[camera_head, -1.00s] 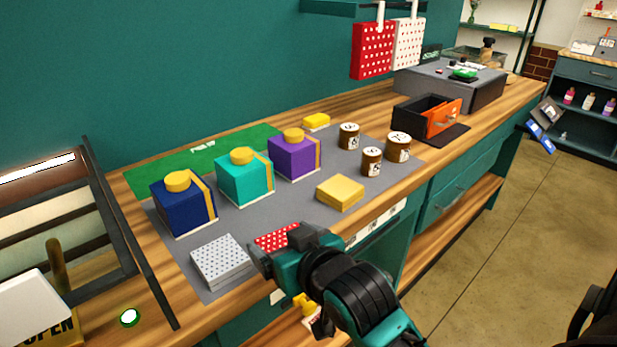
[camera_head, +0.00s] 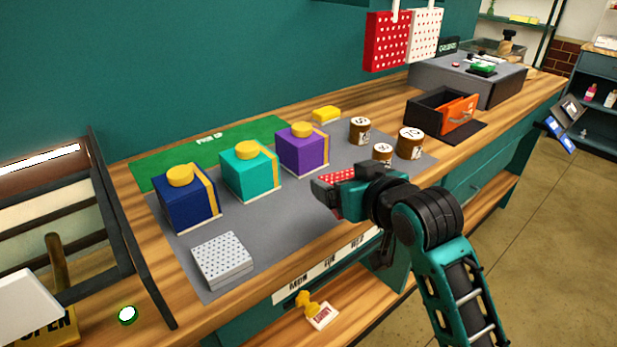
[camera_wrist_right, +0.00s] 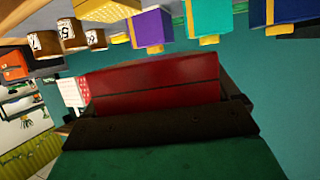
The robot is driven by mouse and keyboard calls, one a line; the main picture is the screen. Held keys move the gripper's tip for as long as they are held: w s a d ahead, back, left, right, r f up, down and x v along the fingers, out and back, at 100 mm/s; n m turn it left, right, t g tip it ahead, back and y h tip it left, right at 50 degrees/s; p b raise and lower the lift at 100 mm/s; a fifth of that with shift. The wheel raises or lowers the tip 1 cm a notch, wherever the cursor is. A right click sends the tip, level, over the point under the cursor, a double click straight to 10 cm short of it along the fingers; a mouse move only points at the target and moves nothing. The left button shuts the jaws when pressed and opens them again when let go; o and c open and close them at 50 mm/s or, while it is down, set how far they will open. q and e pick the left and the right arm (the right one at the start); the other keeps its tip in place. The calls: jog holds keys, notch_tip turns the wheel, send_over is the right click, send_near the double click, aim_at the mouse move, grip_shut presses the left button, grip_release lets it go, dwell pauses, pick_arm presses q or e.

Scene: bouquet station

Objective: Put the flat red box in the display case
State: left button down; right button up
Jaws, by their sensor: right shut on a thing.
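The flat red box with white dots (camera_head: 338,177) is held in my right gripper (camera_head: 345,195), above the front part of the grey counter mat. The gripper and arm cover part of it. In the right wrist view the red box (camera_wrist_right: 150,82) spans the gripper, with its plain red side facing the camera. A dark-framed case (camera_head: 140,245) with a light strip stands at the left end of the counter; I take it for the display case, though its inside shows only partly. My left gripper is not in view.
Navy (camera_head: 188,205), teal (camera_head: 250,178) and purple (camera_head: 302,155) boxes stand on the mat (camera_head: 275,225). A flat white dotted box (camera_head: 222,258) lies at front left. Several numbered cans (camera_head: 410,142) stand right of my gripper, before an orange-fronted drawer (camera_head: 460,112).

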aim_at(301, 217)
jog(key=w+a+r+n+g+y, duration=0.2)
jog(key=w+a+r+n+y, duration=0.15)
jog(key=w+a+r, duration=0.45)
jog(key=f, duration=0.6)
jog(key=s+f+b, duration=0.1)
jog(key=f, duration=0.5)
jog(key=f+b, duration=0.1)
jog(key=f, duration=0.5)
jog(key=shift+s+d+f, duration=0.25)
jog(key=shift+s+f, duration=0.05)
jog(key=shift+f, duration=0.05)
jog(key=o, duration=0.9)
jog(key=shift+f, duration=0.15)
jog(key=shift+c, duration=0.2)
